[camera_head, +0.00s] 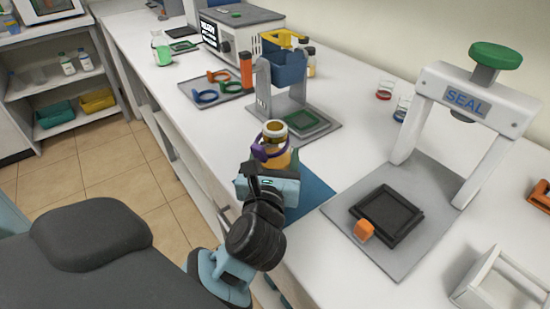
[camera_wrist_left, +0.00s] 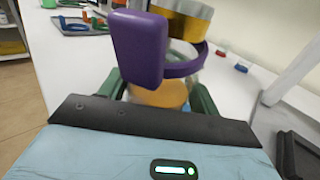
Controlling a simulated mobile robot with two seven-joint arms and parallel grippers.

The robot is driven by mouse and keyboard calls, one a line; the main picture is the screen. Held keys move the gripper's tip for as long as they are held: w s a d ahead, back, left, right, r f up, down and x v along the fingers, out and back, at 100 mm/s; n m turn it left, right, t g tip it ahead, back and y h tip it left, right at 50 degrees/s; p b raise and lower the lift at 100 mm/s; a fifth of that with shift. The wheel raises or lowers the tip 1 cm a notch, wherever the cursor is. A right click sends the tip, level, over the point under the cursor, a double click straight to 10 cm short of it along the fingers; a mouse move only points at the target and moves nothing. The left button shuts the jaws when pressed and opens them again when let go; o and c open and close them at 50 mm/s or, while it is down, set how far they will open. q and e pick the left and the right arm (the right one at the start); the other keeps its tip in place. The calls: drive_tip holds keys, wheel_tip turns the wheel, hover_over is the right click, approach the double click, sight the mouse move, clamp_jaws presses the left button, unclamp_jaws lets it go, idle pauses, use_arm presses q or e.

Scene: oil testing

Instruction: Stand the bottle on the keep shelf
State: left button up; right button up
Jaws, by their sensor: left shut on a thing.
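An amber bottle with a gold cap (camera_head: 275,130) is in my left gripper (camera_head: 271,165), near the front edge of the white counter. A purple ring with a tag (camera_head: 260,152) is around the bottle; the tag (camera_wrist_left: 140,45) covers part of it in the left wrist view. There, the bottle's amber lower part (camera_wrist_left: 165,95) is between the green fingers. The bottle looks about upright; I cannot tell whether its base touches anything. A white open shelf unit (camera_head: 48,97) with bottles and bins stands at far left; no label marks it as the keep shelf. My right gripper is out of view.
A blue mat (camera_head: 314,192) lies beside the bottle. A grey stand (camera_head: 264,85) is behind it, and a white SEAL press (camera_head: 468,100) stands to the right. A tray (camera_head: 238,93) holds colored rings. Tiled floor (camera_head: 75,165) separates the counter from the shelf unit.

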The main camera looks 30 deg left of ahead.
sight(275, 127)
use_arm(q)
drive_tip(key=c, duration=0.3)
wheel_tip(275, 127, up, 10)
drive_tip(key=shift+r+p, duration=0.1)
drive_tip(key=shift+p, duration=1.1)
